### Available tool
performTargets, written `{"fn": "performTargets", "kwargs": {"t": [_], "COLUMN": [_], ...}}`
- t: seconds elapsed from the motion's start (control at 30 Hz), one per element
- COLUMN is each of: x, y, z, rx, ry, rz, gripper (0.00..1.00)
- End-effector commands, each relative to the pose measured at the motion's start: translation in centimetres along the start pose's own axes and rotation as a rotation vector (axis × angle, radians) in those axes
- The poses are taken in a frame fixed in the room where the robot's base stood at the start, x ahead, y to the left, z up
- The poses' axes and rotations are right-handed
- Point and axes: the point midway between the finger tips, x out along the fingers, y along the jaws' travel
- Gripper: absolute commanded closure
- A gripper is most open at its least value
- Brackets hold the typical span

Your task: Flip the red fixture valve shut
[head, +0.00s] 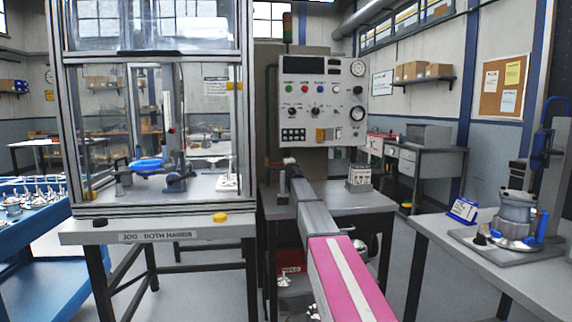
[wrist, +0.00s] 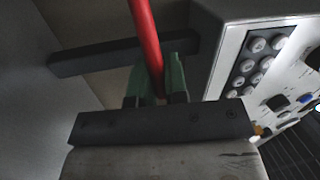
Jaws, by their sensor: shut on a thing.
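A red lever (wrist: 146,35), a straight rod, runs down from the top edge in the wrist view; it looks like the handle of the red fixture valve. My gripper (wrist: 158,74) is shut on it, with a green finger on each side of the rod. The valve body and the lever's pivot are not clear in the wrist view. In the head view my arm reaches forward to the left of the control panel (head: 323,99). The gripper end is small there and the lever cannot be made out clearly.
The control panel's pale face with round buttons (wrist: 256,45) is close on the right in the wrist view. A dark bar (wrist: 85,60) lies behind the fingers. A glazed enclosure on a bench (head: 88,229) stands left. A bench (head: 500,270) with a machined fixture (head: 516,214) stands right.

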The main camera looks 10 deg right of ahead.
Motion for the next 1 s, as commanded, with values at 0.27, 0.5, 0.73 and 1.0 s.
{"fn": "performTargets", "kwargs": {"t": [0.27,0.5,0.73,1.0], "x": [0.0,0.0,-1.1,-5.2], "y": [0.0,0.0,0.0,0.0], "z": [0.0,0.0,0.0,0.1], "rx": [-0.002,-0.001,-0.001,-0.001], "ry": [0.000,0.000,0.000,-0.001], "rz": [0.001,0.000,0.000,0.000], "gripper": [0.61,0.61,0.61,0.61]}}
